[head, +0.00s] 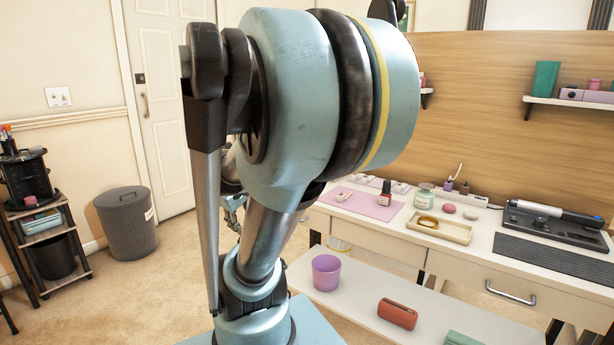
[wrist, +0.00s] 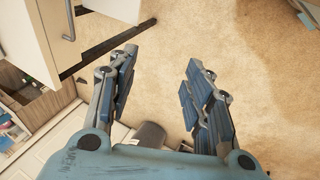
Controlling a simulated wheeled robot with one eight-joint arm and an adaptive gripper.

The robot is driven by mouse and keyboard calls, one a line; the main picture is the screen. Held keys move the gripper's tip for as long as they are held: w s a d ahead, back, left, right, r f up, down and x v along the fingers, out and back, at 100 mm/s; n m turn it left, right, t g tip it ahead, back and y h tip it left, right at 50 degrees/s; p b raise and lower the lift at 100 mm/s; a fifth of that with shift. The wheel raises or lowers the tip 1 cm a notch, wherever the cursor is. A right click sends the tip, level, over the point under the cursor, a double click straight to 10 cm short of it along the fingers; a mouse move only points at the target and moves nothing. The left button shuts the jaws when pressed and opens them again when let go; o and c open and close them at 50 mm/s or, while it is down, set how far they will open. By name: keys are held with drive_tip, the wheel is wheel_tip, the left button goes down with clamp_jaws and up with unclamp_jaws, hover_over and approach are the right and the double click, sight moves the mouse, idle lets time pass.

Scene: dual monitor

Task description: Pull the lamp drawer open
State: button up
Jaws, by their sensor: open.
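A pale desk in the head view has a right drawer front (head: 475,288) with a metal bar handle (head: 511,292). A left drawer front (head: 375,240) is partly hidden by my arm. Both look shut. I see no clear lamp, so I cannot tell which is the lamp drawer. My gripper (wrist: 162,60) is open and empty, with carpet beyond its fingers in the wrist view. A white front with a bar handle (wrist: 69,22) lies left of the fingers, apart from them. In the head view my gripper is mostly hidden behind my arm.
The desktop holds a pink mat (head: 362,203), a small tray (head: 439,227), bottles and a black device (head: 550,225). A low shelf carries a purple cup (head: 326,272) and a red case (head: 397,313). A grey bin (head: 126,222) stands by the door. Carpet between is clear.

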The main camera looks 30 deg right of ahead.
drive_tip(key=w+d+r+n+t+h, duration=0.15)
drive_tip(key=w+d+n+h, duration=0.25)
drive_tip(key=w+d+n, duration=0.65)
drive_tip(key=w+d+r+n+t+h, duration=0.15)
drive_tip(key=w+d+n+h, duration=0.4)
drive_tip(key=w+d, duration=1.05)
drive_tip(key=shift+y, duration=0.35)
drive_tip(key=s+x, duration=0.1)
drive_tip(key=x, duration=0.4)
drive_tip(key=s+d+x, duration=0.1)
drive_tip(key=x, duration=0.5)
drive_tip(key=s+d+x, duration=0.1)
drive_tip(key=x, duration=0.5)
drive_tip(key=shift+w+r, duration=0.1)
drive_tip(key=shift+r, duration=0.25)
